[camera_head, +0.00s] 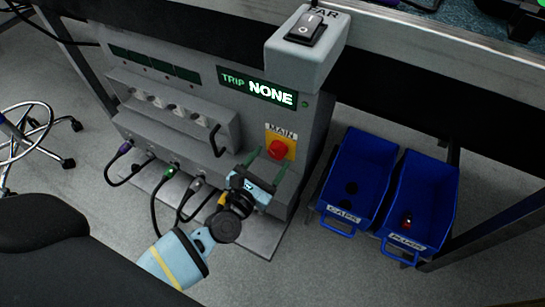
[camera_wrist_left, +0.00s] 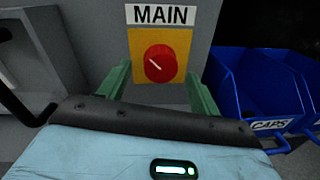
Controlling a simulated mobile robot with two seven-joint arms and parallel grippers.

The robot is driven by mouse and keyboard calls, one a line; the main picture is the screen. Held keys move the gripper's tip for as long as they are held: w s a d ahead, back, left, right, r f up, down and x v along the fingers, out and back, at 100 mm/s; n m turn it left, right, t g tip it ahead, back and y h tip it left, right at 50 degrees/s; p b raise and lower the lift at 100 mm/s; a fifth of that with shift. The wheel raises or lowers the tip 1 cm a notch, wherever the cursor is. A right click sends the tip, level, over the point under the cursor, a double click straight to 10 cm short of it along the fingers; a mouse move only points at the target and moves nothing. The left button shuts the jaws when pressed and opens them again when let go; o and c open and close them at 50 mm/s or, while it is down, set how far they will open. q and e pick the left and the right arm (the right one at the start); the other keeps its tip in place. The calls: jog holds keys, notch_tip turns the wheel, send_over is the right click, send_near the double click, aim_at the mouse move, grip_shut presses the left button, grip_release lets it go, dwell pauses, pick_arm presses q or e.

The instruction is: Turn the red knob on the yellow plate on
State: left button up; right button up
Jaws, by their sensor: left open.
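The red knob (camera_head: 278,150) sits on a yellow plate (camera_head: 291,140) under a MAIN label, on the front of a grey cabinet. In the left wrist view the red knob (camera_wrist_left: 159,63) is round with a white line slanting from upper left toward its centre, and the yellow plate (camera_wrist_left: 137,38) surrounds it. My left gripper (camera_head: 267,165) is just in front of the plate. Its green fingers stand apart on either side of the knob in the left wrist view (camera_wrist_left: 160,88), with nothing between them; I cannot tell whether they touch it. My right gripper is out of view.
A black rocker switch (camera_head: 307,28) is on a box above. A TRIP NONE display (camera_head: 258,87) and a handle (camera_head: 216,141) are on the cabinet. Cables plug in below. Blue CAPS (camera_head: 335,215) and FUSES (camera_head: 401,243) bins stand at right. A stool (camera_head: 35,135) is at left.

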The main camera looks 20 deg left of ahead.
pick_arm(q)
jog(key=shift+w, duration=0.8)
jog(key=shift+w+d, duration=0.1)
jog(key=shift+w, duration=0.1)
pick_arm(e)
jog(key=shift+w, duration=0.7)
